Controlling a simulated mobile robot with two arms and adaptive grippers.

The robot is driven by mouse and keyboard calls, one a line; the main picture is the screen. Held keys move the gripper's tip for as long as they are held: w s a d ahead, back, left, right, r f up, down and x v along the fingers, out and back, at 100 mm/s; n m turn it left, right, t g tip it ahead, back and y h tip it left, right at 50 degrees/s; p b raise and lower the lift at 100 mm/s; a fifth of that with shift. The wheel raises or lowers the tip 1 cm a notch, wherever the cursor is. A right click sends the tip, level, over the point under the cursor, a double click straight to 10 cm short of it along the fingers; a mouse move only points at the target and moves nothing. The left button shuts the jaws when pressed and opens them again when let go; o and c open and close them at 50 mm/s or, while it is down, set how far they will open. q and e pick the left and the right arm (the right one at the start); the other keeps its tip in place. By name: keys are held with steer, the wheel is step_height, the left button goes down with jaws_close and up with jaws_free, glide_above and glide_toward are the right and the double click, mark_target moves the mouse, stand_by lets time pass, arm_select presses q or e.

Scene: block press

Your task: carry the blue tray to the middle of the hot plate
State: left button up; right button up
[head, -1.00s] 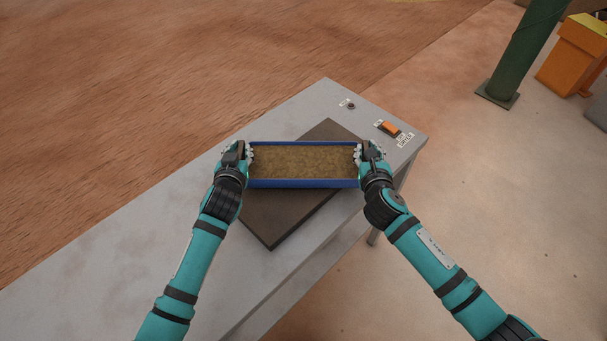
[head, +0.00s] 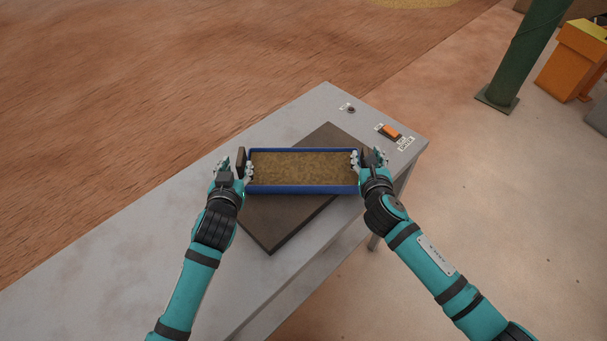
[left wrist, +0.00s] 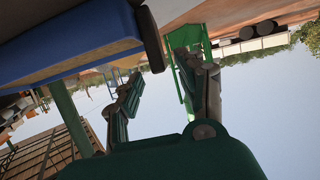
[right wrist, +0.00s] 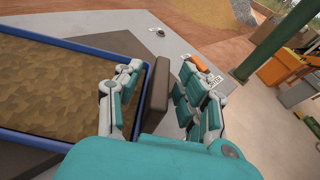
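The blue tray (head: 302,189), filled with brown material, sits level over the dark hot plate (head: 275,225), turned at an angle to it. It appears to rest on the plate, though its underside is hidden. A dark brown grip block stands at each end. My left gripper (head: 233,168) is open at the left block (left wrist: 148,38); its spread fingers also show in the left wrist view (left wrist: 160,85). My right gripper (head: 367,160) is open, its fingers (right wrist: 158,98) on either side of the right block (right wrist: 155,98), with gaps visible.
The hot plate lies on a grey table (head: 130,245) with an orange switch (head: 390,130) and a small knob (head: 351,109) at its far right end. A green post (head: 520,60) and an orange box (head: 572,60) stand beyond on the floor.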

steer(key=shift+s, duration=0.25)
arm_select(q)
steer(key=v, duration=0.6)
steer(key=shift+s, duration=0.4)
arm_select(e)
steer(key=v, duration=1.1)
steer(key=shift+s+r, duration=0.2)
steer(key=shift+s, duration=0.1)
arm_select(q)
steer(key=shift+r, duration=0.1)
